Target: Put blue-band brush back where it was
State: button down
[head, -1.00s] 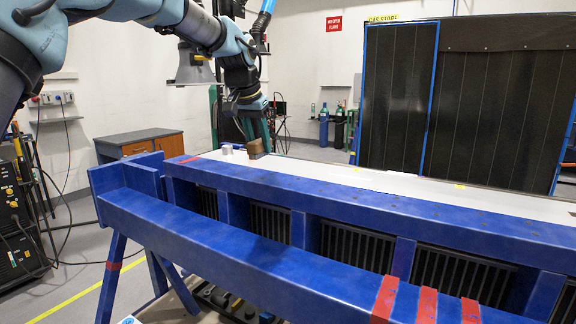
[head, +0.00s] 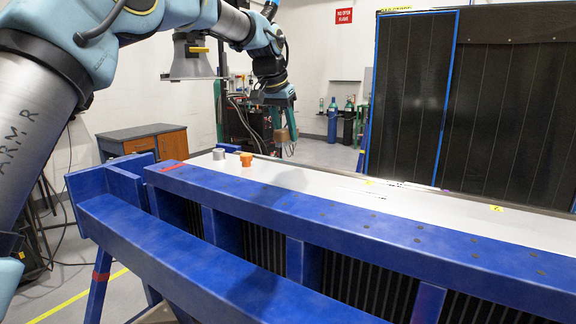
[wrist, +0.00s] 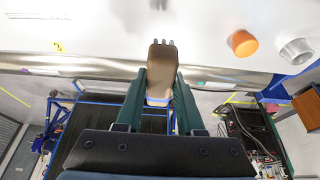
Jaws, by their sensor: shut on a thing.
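The blue-band brush (wrist: 160,75) is a brown block with dark bristle tufts at one end and a blue band near the other. My gripper (wrist: 161,92) is shut on it, one green finger on each side. In the wrist view its tufted end overlaps the white tabletop, and its banded end reaches past the table's edge line. In the head view my gripper (head: 284,122) holds the brush (head: 281,135) near the table's far edge, partly hidden by a finger. The brush seems raised off the table; its height is unclear.
The white tabletop (head: 310,181) has a blue frame (head: 330,213) along its near side. An orange round piece (head: 246,159) and a grey cylinder (head: 219,154) stand at its left end. Most of the top is clear. Dark panels (head: 412,95) stand behind.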

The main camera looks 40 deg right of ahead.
aim_at(278, 131)
notch_tip(278, 131, down, 8)
jog(key=shift+f+p, duration=0.1)
jog(key=shift+p, duration=0.95)
jog(key=c, duration=0.5)
grip_release()
jog(key=b+v, duration=0.3)
jog(key=v, duration=0.9)
jog(key=shift+a, duration=0.1)
